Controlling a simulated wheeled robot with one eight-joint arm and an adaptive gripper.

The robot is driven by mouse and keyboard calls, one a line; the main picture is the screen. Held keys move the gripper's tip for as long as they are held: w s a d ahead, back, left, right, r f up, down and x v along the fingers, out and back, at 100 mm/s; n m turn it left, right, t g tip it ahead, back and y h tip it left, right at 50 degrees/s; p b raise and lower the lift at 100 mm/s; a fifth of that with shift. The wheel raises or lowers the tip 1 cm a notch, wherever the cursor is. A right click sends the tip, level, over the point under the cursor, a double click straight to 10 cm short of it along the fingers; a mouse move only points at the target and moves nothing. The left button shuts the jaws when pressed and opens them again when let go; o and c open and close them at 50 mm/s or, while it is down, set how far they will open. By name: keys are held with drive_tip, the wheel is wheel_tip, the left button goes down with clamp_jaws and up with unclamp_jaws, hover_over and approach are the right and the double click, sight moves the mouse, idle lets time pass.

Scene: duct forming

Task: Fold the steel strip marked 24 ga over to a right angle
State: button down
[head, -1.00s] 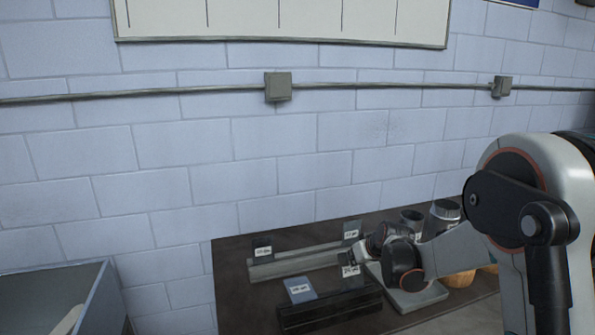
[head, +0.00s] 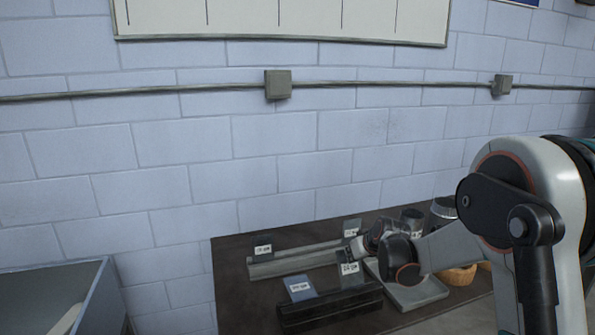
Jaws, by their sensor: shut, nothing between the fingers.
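Several small labelled steel strips stand at two long bars on the dark bench. The strip whose label seems to read 24 ga (head: 351,280) rises from the right part of the black front bar (head: 330,309); the print is small. A bluish strip (head: 301,293) rises from the same bar to its left. Two dark strips, left (head: 263,247) and right (head: 351,225), stand at the grey rear bar (head: 295,261). My gripper (head: 354,248) is shut and empty, just above and behind the 24 ga strip. Whether it touches the strip is hard to tell.
A grey plate (head: 418,294) lies on the bench right of the bars, under my arm. Metal cylinders (head: 411,218) and a tan round item (head: 458,276) stand at the right. A grey bin (head: 85,290) is at lower left. The bench's (head: 235,300) left end is clear.

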drive_tip(key=shift+w+a, duration=0.1)
drive_tip(key=shift+w, duration=0.1)
drive_tip(key=shift+w+a+f, duration=0.1)
drive_tip(key=shift+w+f, duration=0.05)
drive_tip(key=shift+w, duration=0.05)
drive_tip(key=shift+w+f+b, duration=0.1)
drive_tip(key=shift+b, duration=0.2)
idle(0.3)
